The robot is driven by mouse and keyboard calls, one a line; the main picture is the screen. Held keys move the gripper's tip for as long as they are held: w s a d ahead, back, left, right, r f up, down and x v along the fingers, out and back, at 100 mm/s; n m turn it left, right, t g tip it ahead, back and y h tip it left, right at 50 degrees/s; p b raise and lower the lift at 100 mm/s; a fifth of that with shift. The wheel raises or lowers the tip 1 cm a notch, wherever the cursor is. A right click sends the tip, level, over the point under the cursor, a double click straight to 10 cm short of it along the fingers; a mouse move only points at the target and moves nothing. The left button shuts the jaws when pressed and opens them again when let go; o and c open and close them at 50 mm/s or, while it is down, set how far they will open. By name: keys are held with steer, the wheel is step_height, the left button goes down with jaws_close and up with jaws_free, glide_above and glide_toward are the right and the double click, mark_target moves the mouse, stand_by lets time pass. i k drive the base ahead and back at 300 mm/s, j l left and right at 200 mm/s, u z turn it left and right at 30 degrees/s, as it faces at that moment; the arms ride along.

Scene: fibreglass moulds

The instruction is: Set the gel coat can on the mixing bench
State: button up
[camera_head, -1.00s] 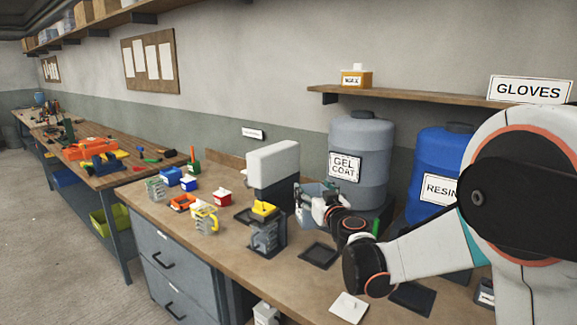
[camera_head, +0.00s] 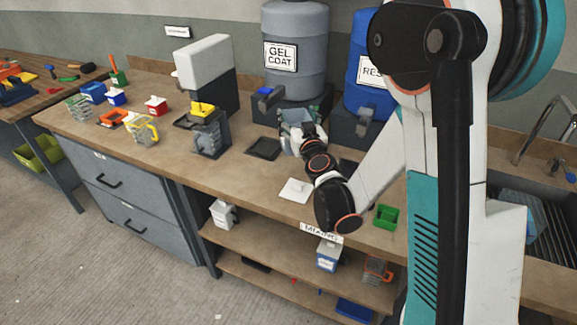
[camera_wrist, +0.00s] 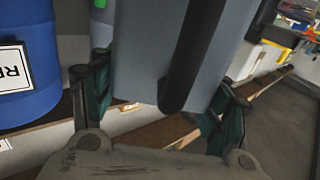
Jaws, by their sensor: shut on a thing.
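A grey can with a dark handle (camera_wrist: 195,50) is between my gripper's fingers in the wrist view. In the head view it appears as the grey-blue can (camera_head: 292,117), upright in front of the grey drum labelled GEL COAT (camera_head: 294,62). No label shows on the can. My gripper (camera_head: 302,128) is shut on it; the fingers (camera_wrist: 160,105) lie on both sides of it. The can's base is partly hidden by my gripper, so I cannot tell whether it touches the bench. The wooden bench (camera_head: 225,172) bears a MIXING sign (camera_head: 321,232) on its front edge.
A grey dispenser (camera_head: 207,75) stands left. A blue drum (camera_head: 367,70) is behind my arm.

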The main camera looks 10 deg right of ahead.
mark_target(244, 177)
steer(key=j, duration=2.55)
steer(key=j+z, duration=0.4)
steer(key=k+j+z, duration=0.1)
steer(key=j+z, duration=0.35)
steer(key=k+j+z, duration=0.15)
steer(key=j+z, duration=0.25)
steer(key=l, duration=0.1)
